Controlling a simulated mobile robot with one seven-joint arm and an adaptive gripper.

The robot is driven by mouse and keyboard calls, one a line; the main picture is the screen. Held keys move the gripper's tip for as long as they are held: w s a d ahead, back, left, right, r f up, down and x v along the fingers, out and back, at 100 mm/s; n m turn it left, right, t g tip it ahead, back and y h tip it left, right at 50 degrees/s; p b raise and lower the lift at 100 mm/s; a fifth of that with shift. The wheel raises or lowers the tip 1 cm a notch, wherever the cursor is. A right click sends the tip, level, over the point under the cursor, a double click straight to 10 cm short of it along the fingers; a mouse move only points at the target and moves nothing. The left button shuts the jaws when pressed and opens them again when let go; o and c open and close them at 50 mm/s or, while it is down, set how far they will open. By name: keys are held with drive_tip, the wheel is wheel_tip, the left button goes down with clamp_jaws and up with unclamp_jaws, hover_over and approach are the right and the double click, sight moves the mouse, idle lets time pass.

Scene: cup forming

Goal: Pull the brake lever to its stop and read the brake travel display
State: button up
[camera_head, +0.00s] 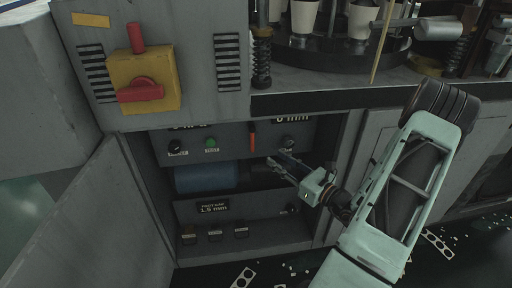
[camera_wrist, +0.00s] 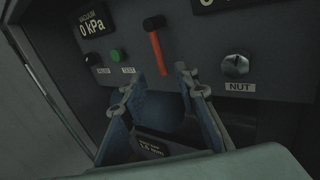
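The lever is a short red-orange bar (camera_head: 252,137) on the grey panel inside the open cabinet. In the wrist view the lever (camera_wrist: 159,53) hangs down from a dark pivot. A display (camera_head: 292,119) reading "0 mm" is at its upper right; its heading is not legible, and the wrist view cuts the display off (camera_wrist: 217,4). My gripper (camera_head: 277,160) is in front of the panel, below and right of the lever in the head view. In the wrist view my gripper (camera_wrist: 157,84) is open, its fingertips either side of the lever's lower end; contact cannot be told.
A vacuum display (camera_wrist: 92,23) reads 0 kPa, above a green button (camera_wrist: 117,55). A knob (camera_wrist: 235,66) labelled NUT is right of the lever. A blue cylinder (camera_head: 206,178) lies below the panel. A lower display (camera_head: 213,208) reads 1.5 mm. The cabinet door (camera_head: 103,225) stands open left.

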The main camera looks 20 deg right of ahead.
sight(252, 141)
drive_tip(key=b+x, duration=0.2)
drive_tip(key=x, duration=0.8)
drive_tip(key=shift+w+a, duration=0.1)
drive_tip(key=shift+a, duration=0.1)
drive_tip(key=shift+c, duration=0.3)
clamp_jaws()
